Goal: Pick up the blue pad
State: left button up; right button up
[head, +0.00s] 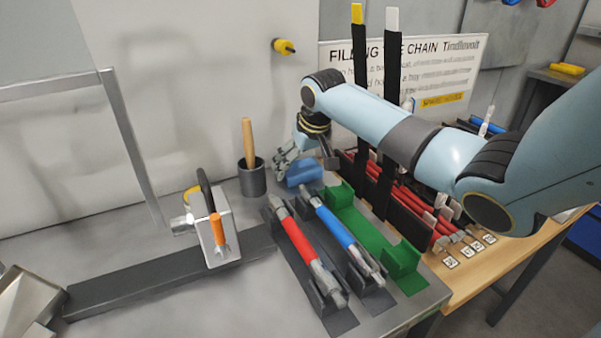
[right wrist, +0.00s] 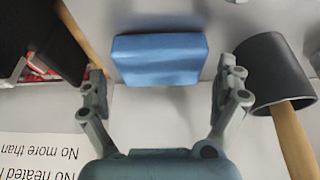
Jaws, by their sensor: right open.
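The blue pad (head: 303,173) is a small block on the grey bench near the back wall, right of a dark cup. It also shows in the right wrist view (right wrist: 160,58), lying just beyond the fingertips and centred between them. My right gripper (head: 283,160) is beside the pad in the head view and partly covers its left side. In the right wrist view its two fingers (right wrist: 163,82) are spread wide, with nothing between them. The pad and fingers look apart. My left gripper does not show.
The dark cup (head: 252,180) with a wooden handle stands close left of the gripper. Green (head: 349,217) and dark holders, with a red tool (head: 297,240) and a blue tool (head: 335,228), lie in front. Red tools in a black rack (head: 411,207) stand to the right.

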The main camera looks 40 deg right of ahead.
aim_at(301, 167)
jog(key=shift+x, duration=1.1)
jog(key=shift+c, duration=0.3)
jog(key=c, duration=0.6)
jog(key=shift+r, duration=0.1)
notch_tip(301, 167, up, 10)
